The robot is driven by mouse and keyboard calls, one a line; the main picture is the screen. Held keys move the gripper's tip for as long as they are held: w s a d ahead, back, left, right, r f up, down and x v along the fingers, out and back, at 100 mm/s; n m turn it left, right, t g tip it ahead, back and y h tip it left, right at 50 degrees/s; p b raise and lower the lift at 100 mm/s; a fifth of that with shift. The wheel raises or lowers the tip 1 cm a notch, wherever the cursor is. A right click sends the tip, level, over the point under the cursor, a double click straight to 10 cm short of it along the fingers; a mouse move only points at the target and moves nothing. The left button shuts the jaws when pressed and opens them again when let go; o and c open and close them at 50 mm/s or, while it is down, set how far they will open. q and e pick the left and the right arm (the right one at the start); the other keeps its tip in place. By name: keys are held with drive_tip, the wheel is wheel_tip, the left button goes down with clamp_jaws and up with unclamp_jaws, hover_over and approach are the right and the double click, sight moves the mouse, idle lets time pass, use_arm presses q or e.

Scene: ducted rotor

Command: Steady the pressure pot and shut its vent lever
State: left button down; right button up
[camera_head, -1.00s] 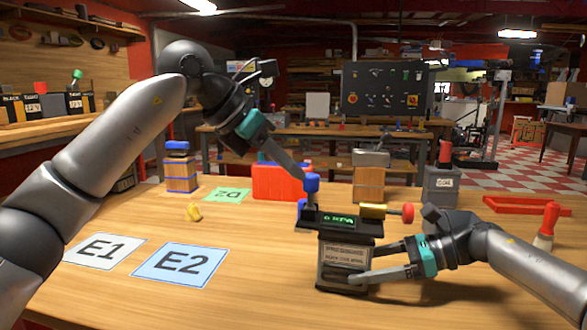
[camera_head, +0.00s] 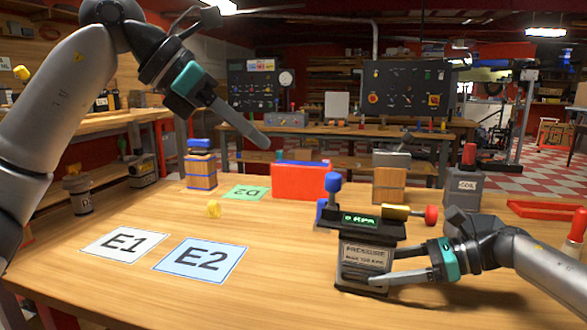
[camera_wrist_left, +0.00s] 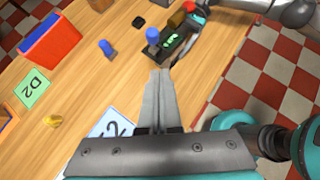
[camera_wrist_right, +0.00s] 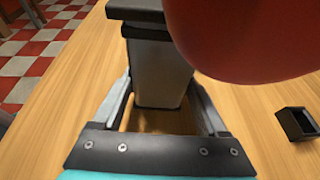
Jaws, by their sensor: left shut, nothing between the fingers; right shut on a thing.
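The pressure pot (camera_head: 366,254) is a dark box with a green-lit display and a pressure label, standing upright on the table. A blue-capped lever (camera_head: 333,184) stands upright at its top left; the blue cap also shows in the left wrist view (camera_wrist_left: 152,36). A yellow cylinder with a red ball end (camera_head: 431,215) sticks out to the right of its top. My right gripper (camera_head: 388,265) is shut on the pot's body, one finger on each side, as the right wrist view (camera_wrist_right: 160,100) shows. My left gripper (camera_head: 264,142) is shut and empty, raised left of the pot, apart from it.
Mats E1 (camera_head: 124,244) and E2 (camera_head: 201,260) are clear.

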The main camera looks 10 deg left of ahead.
sight(326, 183)
use_arm(q)
drive_tip(key=s+a+f+t+h, duration=0.2)
drive_tip(key=f+t+h, duration=0.3)
drive_tip(key=f, duration=0.4)
drive_tip(key=shift+a+f+t+h, duration=0.15)
drive_tip(key=shift+a+t+h, duration=0.15)
drive_tip(key=shift+a, duration=0.35)
drive_tip(key=shift+x, duration=6.95)
drive_tip(key=shift+d, duration=0.1)
